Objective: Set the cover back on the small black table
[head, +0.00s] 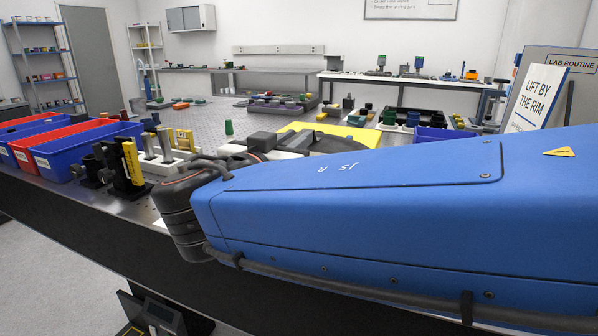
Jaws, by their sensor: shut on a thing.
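My blue forearm fills the right and lower middle of the head view, with my black wrist joint at its left end. Behind its upper edge show dark grey, white and black parts that look like my gripper (310,142), mostly hidden. Its fingertips do not show clearly. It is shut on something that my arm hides. I cannot make out the cover. I cannot pick out the small black table for certain either. A bright yellow surface (357,136) lies just behind these parts.
Blue and red bins (88,157) line the left of the metal bench. Black and yellow fixtures (132,162) and a white holder with metal posts (163,158) stand between them and my wrist. A "LIFT BY THE RIM" sign (537,98) stands at right.

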